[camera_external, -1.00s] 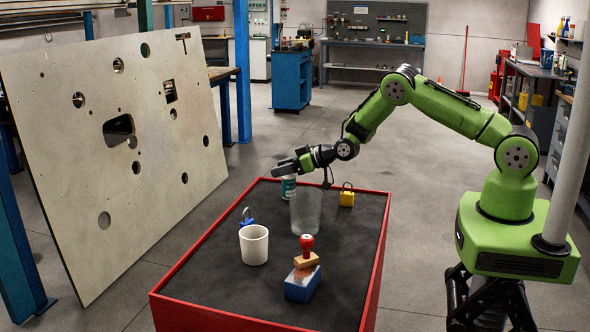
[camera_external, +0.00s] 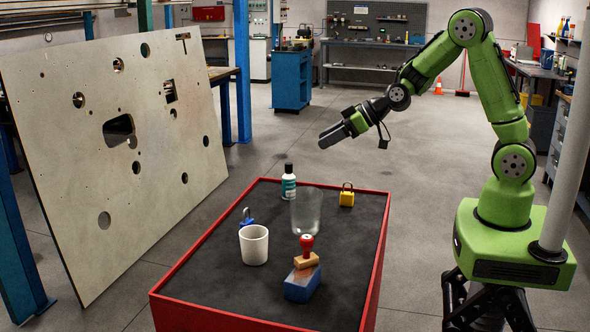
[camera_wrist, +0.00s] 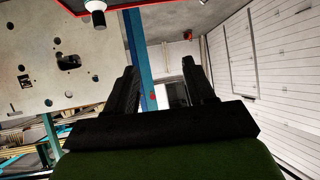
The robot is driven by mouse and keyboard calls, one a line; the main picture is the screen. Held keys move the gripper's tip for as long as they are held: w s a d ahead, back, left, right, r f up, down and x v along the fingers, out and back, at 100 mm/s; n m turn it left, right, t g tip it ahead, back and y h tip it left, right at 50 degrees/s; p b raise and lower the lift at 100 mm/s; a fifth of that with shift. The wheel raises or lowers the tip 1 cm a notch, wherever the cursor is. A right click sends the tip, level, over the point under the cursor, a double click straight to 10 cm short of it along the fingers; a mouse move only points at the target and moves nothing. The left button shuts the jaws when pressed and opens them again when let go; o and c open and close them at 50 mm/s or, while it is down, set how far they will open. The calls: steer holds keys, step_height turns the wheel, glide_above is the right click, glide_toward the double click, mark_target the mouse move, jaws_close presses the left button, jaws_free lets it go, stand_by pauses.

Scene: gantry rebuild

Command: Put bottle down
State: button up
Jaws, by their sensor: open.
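The bottle (camera_external: 289,184), white with a green label and a black cap, stands upright on the dark top of the red-edged table (camera_external: 220,275), near its far edge. My gripper (camera_external: 328,140) is raised above and to the right of the bottle, clear of it, with nothing held. In the wrist view my gripper (camera_wrist: 160,80) has its two fingers spread apart with nothing between them. The bottle's black cap and white body (camera_wrist: 96,12) show at the top of the wrist view, beyond the fingers.
A clear glass (camera_external: 306,212) stands just in front of the bottle. A white cup (camera_external: 254,245), a blue padlock (camera_external: 247,217), a yellow padlock (camera_external: 347,196) and a red-handled stamp (camera_external: 307,245) over a blue block (camera_external: 301,284) are also on the table. A large perforated panel (camera_external: 150,190) leans at the left.

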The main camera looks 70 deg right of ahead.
steer(key=s+a+r+g, duration=0.2)
steer(key=s+a+r, duration=0.15)
steer(key=s, duration=0.45)
steer(key=s+a+r+g, duration=0.15)
steer(key=s+r, duration=0.25)
steer(key=s, duration=0.4)
steer(key=s+m+g+h, duration=0.2)
steer(key=s, duration=1.2)
steer(key=shift+s+d+f+b, duration=0.25)
steer(key=shift+s+f+b, duration=0.1)
steer(key=shift+f+b, duration=0.1)
